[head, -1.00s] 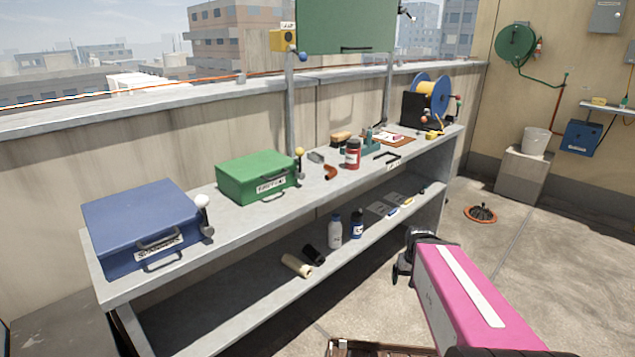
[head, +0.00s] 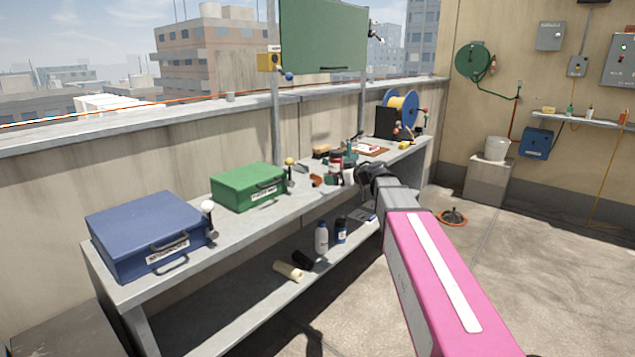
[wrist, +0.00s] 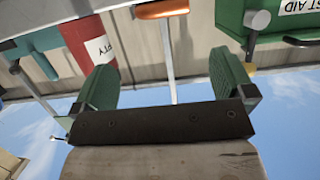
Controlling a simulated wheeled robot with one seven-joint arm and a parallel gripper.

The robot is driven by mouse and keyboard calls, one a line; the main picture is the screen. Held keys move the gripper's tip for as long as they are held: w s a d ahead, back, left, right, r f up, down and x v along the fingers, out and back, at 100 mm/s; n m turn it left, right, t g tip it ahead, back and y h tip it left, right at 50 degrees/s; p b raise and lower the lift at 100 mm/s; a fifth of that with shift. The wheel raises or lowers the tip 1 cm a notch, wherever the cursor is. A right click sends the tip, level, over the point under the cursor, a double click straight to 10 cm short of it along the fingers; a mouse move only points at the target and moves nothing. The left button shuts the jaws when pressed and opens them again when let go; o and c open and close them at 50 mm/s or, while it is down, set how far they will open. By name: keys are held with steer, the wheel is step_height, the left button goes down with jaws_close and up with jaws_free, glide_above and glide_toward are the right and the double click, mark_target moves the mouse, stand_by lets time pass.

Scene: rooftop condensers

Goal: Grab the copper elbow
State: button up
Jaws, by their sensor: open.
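The copper elbow (head: 316,180) is a small orange-brown piece on the bench top, right of the green box in the head view. In the wrist view, an orange-copper piece (wrist: 162,10) shows at the top edge, partly cut off, ahead of the space between my fingers. My gripper (head: 334,178) is over the bench, close to the right of the elbow. In the wrist view my gripper (wrist: 165,76) is open, with two green finger pads wide apart and nothing between them. My fingers are small and partly hidden in the head view.
A red jar (head: 336,157) stands behind my gripper; it also shows beside the left finger in the wrist view (wrist: 86,45). A green first-aid box (head: 248,187) with a yellow-knobbed lever is left of the elbow. A blue box (head: 145,235) sits farther left. Bottles stand on the lower shelf.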

mark_target(317, 179)
steer(key=x, duration=0.4)
steer(key=shift+w+a+f, duration=0.15)
steer(key=shift+w+a, duration=0.1)
steer(key=shift+w, duration=0.05)
steer(key=shift+f+x, duration=0.2)
steer(key=shift+x, duration=2.65)
steer(key=shift+s, duration=0.2)
steer(key=c, duration=0.9)
